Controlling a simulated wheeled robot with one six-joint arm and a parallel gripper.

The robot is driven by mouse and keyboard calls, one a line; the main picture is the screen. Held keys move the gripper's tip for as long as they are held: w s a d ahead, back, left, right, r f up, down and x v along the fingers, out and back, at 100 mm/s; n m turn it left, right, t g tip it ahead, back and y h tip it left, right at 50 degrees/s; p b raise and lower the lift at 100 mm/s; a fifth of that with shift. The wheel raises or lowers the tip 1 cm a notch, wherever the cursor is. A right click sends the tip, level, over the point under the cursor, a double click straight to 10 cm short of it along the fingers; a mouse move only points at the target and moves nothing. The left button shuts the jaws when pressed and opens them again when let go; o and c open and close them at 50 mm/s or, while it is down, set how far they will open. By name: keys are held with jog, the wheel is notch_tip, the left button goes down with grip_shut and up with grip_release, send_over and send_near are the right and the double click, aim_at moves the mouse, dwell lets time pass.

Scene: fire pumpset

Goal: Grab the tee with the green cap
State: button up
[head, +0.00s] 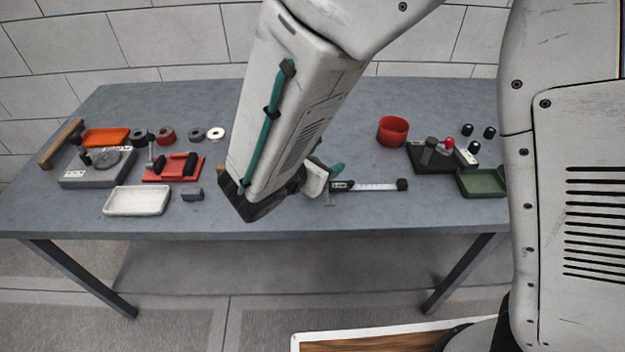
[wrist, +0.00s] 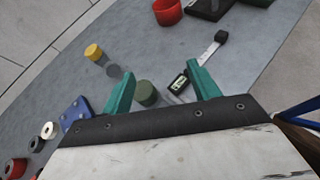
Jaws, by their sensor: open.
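A dark green round cap (wrist: 147,93), seen from above, shows in the wrist view between and slightly below the fingertips. Any tee body under it is hard to make out; a grey shape lies just right of it. My gripper (wrist: 160,70) is open, with one teal finger on each side of the cap and apparently nothing clamped. I cannot tell how high the fingers are above the table. In the head view my arm hides the green cap and most of the gripper. A yellow-capped piece (wrist: 94,52) stands apart at the upper left in the wrist view.
The caliper (head: 375,186) lies close to the right finger. A blue plate (wrist: 75,112) is beside the left finger. A red bowl (head: 393,131), dark knobbed block (head: 432,158) and green tray (head: 482,182) are right on the table (head: 300,224); a white tray (head: 137,201) is left.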

jog(key=a+f+n+t+y, duration=0.1)
jog(key=a+f+n, duration=0.2)
jog(key=a, duration=0.1)
jog(key=x, duration=0.7)
jog(key=shift+w+a+f, duration=0.1)
jog(key=shift+w+a, duration=0.1)
jog(key=shift+w, duration=0.05)
jog(key=shift+t, duration=0.3)
grip_shut()
